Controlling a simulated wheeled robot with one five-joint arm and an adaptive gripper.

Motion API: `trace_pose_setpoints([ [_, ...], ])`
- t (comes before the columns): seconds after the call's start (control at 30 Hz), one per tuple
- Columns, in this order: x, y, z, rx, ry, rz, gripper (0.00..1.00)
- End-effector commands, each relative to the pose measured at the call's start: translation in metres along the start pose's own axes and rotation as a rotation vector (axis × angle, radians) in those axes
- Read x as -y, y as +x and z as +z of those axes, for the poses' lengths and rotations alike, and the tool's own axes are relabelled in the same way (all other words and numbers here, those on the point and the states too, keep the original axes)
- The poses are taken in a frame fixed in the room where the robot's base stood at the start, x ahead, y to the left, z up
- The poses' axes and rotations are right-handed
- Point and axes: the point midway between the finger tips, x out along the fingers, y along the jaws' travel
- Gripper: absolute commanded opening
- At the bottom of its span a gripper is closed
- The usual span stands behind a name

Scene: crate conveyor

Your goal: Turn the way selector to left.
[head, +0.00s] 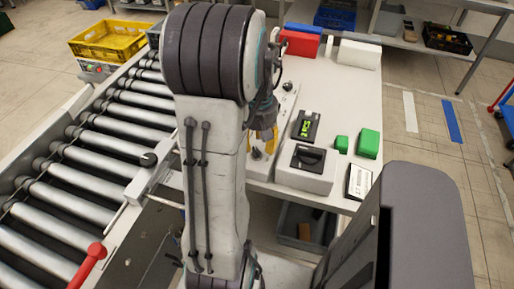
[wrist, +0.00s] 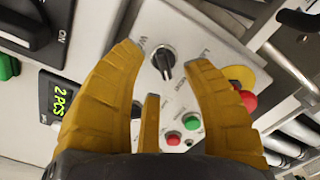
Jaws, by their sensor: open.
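The way selector (wrist: 163,59) is a black knob on a pale control panel, in the upper middle of the wrist view. A light mark on it points down in the picture; the lettering beside it is only partly legible. My gripper (wrist: 162,55) is open, with one yellow finger on each side of the knob and visible gaps to it. Whether the fingertips are level with the knob I cannot tell. In the head view my gripper (head: 262,137) hangs pointing down over the panel (head: 285,105), and my arm hides part of it.
Green (wrist: 192,121) and red (wrist: 173,138) buttons lie below the knob; a red mushroom button (wrist: 248,101) on yellow is right. A display (wrist: 62,98) and black switch (wrist: 32,30) are left. The roller conveyor (head: 105,140) runs left of the table; green blocks (head: 368,143) stand right.

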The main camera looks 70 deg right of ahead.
Motion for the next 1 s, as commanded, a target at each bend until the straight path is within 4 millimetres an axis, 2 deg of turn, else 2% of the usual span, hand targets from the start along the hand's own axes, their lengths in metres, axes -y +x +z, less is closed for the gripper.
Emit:
trace_pose_setpoints([
  [0.23,0.000,0.020,0.000,0.001,0.000,0.000,0.44],
  [0.6,0.000,0.023,0.000,0.000,0.000,0.000,0.44],
  [0.63,0.000,0.023,0.000,0.000,0.000,0.000,0.47],
  [1.0,0.000,0.023,0.000,0.000,0.000,0.000,0.14],
])
